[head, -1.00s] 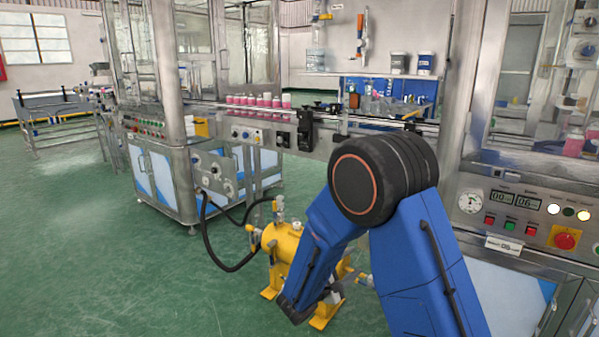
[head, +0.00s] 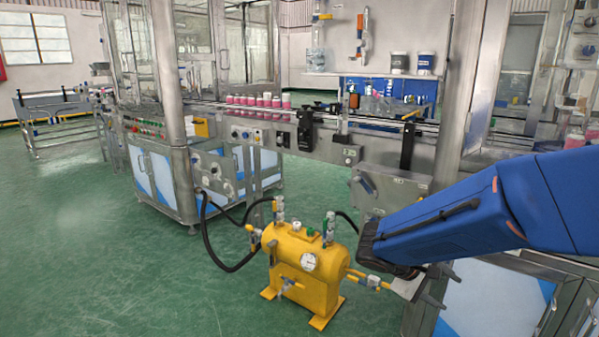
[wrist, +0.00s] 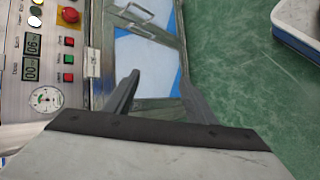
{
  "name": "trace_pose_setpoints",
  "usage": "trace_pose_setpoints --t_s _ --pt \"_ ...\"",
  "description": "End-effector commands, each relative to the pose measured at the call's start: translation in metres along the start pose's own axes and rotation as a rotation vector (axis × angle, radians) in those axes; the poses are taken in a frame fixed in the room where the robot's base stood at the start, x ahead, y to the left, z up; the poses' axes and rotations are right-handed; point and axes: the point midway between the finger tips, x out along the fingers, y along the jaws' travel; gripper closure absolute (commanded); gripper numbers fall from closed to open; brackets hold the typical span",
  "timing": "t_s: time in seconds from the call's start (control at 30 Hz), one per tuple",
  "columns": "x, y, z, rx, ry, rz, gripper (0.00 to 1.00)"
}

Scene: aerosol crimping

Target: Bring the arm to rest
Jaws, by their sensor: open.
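My gripper (wrist: 158,72) is in the wrist view with its two dark fingers apart and nothing between them. Behind the fingers is the steel cabinet front with blue and white panels (wrist: 148,60). In the head view my blue arm reaches in from the right edge, its forearm sloping down to the left. Grey parts at its lower end, in front of the cabinet, may be the gripper, but they are small and partly hidden.
A yellow tank (head: 305,266) with a gauge stands on the green floor (head: 120,270) left of my arm. The conveyor (head: 330,130) carries pink-and-white cans behind. The control panel (wrist: 45,55) is beside the gripper. Open floor lies to the left.

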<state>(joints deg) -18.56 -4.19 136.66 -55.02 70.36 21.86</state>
Motion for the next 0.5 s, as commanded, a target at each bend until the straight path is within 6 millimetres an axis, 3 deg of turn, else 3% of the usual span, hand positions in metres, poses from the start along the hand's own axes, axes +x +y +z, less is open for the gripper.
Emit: trace_pose_setpoints --t_s 0.2,0.5 --pt "-0.007 -0.013 0.053 0.122 0.024 -0.191 0.49" --pt "-0.029 -0.040 0.105 0.290 0.112 -0.436 0.49"
